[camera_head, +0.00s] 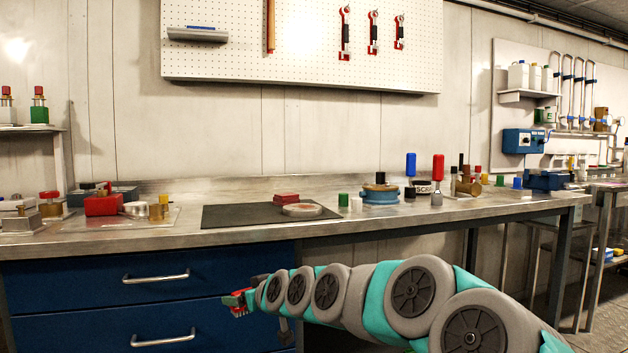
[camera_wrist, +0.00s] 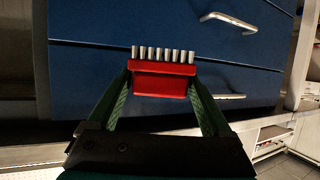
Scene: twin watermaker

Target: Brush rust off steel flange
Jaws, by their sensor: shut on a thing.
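My gripper (camera_head: 238,300) is shut on a red brush with a row of short silver bristles (camera_wrist: 162,78). The brush also shows small in the head view (camera_head: 236,304). Green fingers press its two sides in the wrist view, and the bristles point away from my gripper. My gripper is in front of the blue drawers, below the bench top. The steel flange (camera_head: 302,210), a flat round disc with a brownish face, lies on the black mat (camera_head: 240,216) on the bench, above and right of my gripper in the picture. The flange is apart from the brush.
A red block (camera_head: 286,198) lies behind the flange on the mat. Left on the bench (camera_head: 180,234) stand a red box (camera_head: 103,205) and small parts. A blue round part (camera_head: 380,196) and bottles stand right. Drawer handles (camera_head: 156,276) stick out near my gripper.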

